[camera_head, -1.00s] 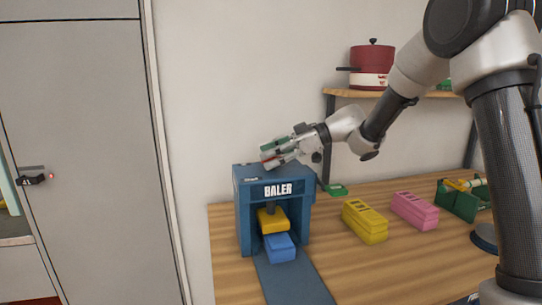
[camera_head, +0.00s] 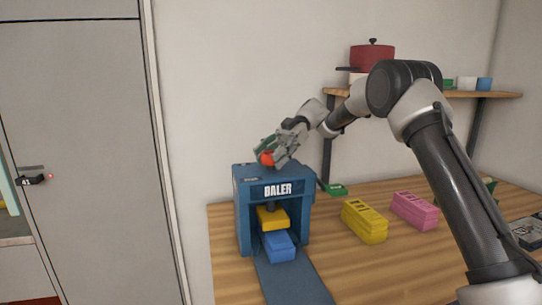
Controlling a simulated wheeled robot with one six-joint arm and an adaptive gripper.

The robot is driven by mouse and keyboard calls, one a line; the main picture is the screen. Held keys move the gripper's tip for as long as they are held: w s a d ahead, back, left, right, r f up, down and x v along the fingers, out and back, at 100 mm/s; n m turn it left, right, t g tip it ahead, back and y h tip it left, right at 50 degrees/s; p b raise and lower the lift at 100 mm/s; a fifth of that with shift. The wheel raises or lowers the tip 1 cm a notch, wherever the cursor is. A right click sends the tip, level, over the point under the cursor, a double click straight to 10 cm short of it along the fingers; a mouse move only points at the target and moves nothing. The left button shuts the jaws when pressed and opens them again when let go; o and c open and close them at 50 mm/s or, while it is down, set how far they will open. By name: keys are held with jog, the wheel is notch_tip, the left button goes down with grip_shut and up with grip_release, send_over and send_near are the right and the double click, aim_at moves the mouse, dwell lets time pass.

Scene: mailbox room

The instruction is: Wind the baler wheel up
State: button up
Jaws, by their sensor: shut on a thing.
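The blue baler (camera_head: 242,208) stands on the left end of the wooden table, with a yellow press block (camera_head: 272,218) inside it. A blue brick (camera_head: 278,246) lies under the press block, at the front opening. My gripper (camera_head: 267,155) is above the baler's top, shut on a small red part, which I take to be the baler wheel's handle (camera_head: 265,159). The rest of the wheel is hidden behind my fingers or too small to make out.
A yellow brick (camera_head: 364,221) and a pink brick (camera_head: 415,210) lie on the table (camera_head: 370,275) to the right. A shelf (camera_head: 500,95) with a red pot (camera_head: 372,57) hangs on the wall. A grey door (camera_head: 80,150) stands at left.

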jog(key=shift+r+n+g+h, duration=0.1)
jog(key=shift+n+g+h, duration=0.4)
jog(key=shift+n+h, duration=0.2)
jog(key=o, duration=1.1)
jog(key=shift+s, duration=0.1)
jog(key=shift+c, duration=0.2)
